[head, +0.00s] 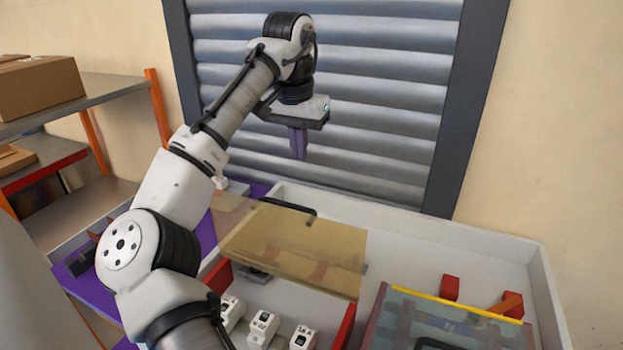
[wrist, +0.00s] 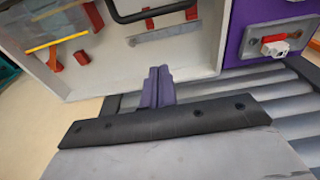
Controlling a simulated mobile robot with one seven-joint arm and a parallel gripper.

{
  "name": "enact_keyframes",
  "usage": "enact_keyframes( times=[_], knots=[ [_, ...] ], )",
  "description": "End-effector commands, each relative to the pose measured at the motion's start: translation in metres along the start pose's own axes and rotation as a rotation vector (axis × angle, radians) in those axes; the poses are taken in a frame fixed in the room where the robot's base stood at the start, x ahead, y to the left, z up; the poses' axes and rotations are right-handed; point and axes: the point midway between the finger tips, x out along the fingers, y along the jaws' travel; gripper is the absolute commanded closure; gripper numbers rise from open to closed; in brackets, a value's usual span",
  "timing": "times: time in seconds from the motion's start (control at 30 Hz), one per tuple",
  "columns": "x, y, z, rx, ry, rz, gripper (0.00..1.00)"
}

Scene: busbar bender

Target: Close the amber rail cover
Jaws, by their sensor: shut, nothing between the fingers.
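The amber rail cover (head: 300,248) is a see-through amber panel over the middle of a pale, shallow box in the head view. Its near edge appears raised over the white modules below; how far it is open I cannot tell. A dark handle bar (head: 288,207) shows at its far edge. A black handle frame (wrist: 150,12) at the top of the wrist view may be the same one. My gripper (head: 299,150) is shut and empty, with purple fingers pointing down, above and behind the cover and apart from it. Its fingers (wrist: 158,88) also show in the wrist view.
Several white modules (head: 262,328) stand in front of the cover. A clear cover with a yellow edge strip (head: 455,304) lies to the right, near red blocks (head: 450,287). A grey shutter (head: 390,110) stands behind the box. Shelves with cartons (head: 40,90) are at left.

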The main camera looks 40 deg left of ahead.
Motion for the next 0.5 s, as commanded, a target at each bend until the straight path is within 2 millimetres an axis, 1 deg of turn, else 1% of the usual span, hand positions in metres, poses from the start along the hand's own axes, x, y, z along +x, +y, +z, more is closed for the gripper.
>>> enact_keyframes(
  times=[0.17,0.27,0.5],
  knots=[
    [0.011,0.000,0.000,0.001,-0.002,0.002,1.00],
    [0.026,0.000,0.000,0.001,-0.002,0.003,1.00],
    [0.075,-0.001,0.001,-0.001,-0.003,0.000,1.00]
  ],
)
